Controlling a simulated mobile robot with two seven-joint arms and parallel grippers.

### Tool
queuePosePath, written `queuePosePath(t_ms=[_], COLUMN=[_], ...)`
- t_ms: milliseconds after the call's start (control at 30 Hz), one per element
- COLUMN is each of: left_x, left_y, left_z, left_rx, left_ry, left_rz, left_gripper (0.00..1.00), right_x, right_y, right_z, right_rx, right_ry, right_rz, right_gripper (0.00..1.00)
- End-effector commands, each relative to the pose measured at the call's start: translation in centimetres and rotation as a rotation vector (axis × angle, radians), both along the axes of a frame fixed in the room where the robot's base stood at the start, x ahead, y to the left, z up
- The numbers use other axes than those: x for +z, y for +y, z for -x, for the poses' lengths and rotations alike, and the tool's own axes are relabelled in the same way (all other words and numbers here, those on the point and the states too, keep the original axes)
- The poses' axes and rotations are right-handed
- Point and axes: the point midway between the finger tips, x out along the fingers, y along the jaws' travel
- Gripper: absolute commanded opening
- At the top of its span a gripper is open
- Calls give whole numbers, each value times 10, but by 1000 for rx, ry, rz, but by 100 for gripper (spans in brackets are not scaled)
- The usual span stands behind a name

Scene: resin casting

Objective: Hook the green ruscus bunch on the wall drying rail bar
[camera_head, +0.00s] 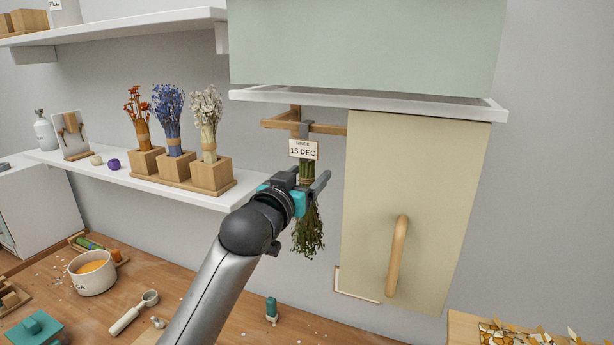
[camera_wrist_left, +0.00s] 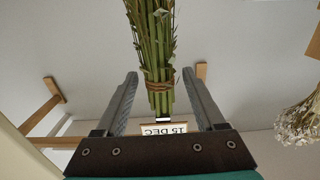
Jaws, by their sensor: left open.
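The green ruscus bunch (camera_head: 308,236) hangs head down below the wooden drying rail bar (camera_head: 328,128), tied with a brown band. A grey hook piece (camera_head: 304,129) is at the bar above a "SINCE 15 DEC" tag (camera_head: 303,150), over the stems; the exact contact with the bar is too small to tell. My left gripper (camera_head: 308,178) is open, with its fingers on either side of the stems. In the left wrist view, the bunch (camera_wrist_left: 152,40) stands between the spread fingers (camera_wrist_left: 161,76), with gaps visible on both sides. My right gripper is not in view.
A beige panel with a wooden handle (camera_head: 397,255) is close right of the rail. A white shelf edge (camera_head: 365,101) is above it. Wooden blocks with dried flowers (camera_head: 211,174) stand on the left shelf. The workbench below holds a cup (camera_head: 92,282) and small tools.

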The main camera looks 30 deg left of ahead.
Motion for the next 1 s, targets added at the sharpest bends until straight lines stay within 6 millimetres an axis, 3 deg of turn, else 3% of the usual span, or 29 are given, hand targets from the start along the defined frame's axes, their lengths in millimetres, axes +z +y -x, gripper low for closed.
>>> queuePosePath(t_ms=[267, 467, 1000], left_x=[-1, -1, -1], left_y=[0, -1, -6], left_z=[1, 17, 105], left_rx=[0, 0, -1], left_ry=[1, 0, 1], left_rz=[0, -1, -1], left_gripper=[71, 71, 71], right_x=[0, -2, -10], right_y=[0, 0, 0], right_z=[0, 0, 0], right_rx=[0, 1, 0], right_ry=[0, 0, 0], right_rz=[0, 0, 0], right_gripper=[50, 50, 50])
